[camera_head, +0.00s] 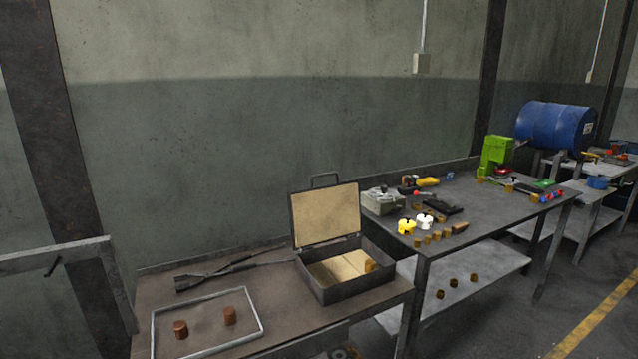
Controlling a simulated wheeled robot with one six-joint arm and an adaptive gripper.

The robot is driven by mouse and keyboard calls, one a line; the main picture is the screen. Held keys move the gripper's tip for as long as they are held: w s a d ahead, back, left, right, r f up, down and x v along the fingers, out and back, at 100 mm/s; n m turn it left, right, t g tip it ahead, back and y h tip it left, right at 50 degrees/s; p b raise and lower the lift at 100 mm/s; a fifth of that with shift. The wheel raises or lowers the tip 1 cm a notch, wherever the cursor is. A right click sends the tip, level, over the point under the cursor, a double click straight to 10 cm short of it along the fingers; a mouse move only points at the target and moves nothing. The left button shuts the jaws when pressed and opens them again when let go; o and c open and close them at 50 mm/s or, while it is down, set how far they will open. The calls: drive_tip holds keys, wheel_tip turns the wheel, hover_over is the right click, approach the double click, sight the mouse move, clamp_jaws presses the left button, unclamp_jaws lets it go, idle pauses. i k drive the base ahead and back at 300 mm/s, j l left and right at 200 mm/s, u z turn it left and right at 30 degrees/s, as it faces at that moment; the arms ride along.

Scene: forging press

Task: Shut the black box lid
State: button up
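The black box (350,290) stands on the brown near table, close to its right end. Its lid (326,216) is open and stands nearly upright at the back, with a tan inner face, a dark rim and a handle (325,178) on top. The box has a tan lining, and a small brown cylinder (369,265) is inside at the right. My gripper is not in view, and no part of my arm shows near the box.
A light metal frame (155,337) with two rust-brown cylinders (229,315) lies left of the box. Long dark tongs (220,272) lie behind it. A grey table (480,215) on the right holds tools and small parts. A wall rises behind.

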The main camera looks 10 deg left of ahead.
sight(321, 214)
drive_tip(key=i+l+u, duration=0.8)
drive_tip(key=i+j, duration=0.05)
